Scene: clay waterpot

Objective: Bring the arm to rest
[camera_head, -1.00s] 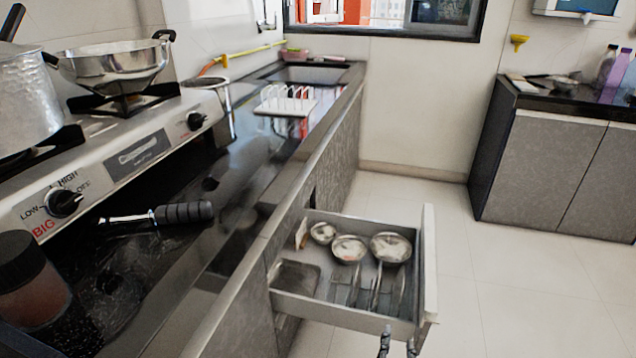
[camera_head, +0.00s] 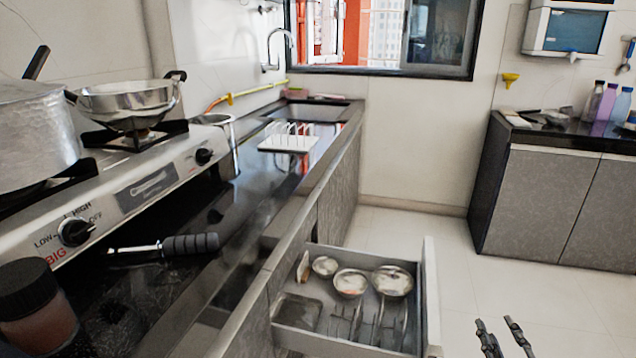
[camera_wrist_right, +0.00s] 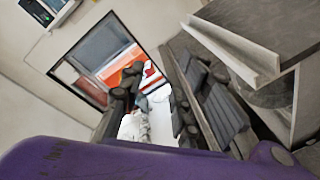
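My right gripper (camera_head: 503,338) shows at the bottom edge of the head view, to the right of the open drawer (camera_head: 433,300) and over the pale floor. Its two dark fingers stand apart with nothing between them. It is clear of the drawer front in the picture. In the right wrist view the dark fingers lie on either side of a gap, and a purple surface fills the bottom. My left gripper is in neither view.
The drawer holds several metal ladles and stands out from the counter (camera_head: 275,235). On the left are the stove (camera_head: 150,185), a pan (camera_head: 125,103), a black-handled utensil (camera_head: 190,244) and a dark-lidded jar (camera_head: 40,310). A grey cabinet (camera_head: 540,200) stands right. Floor between is clear.

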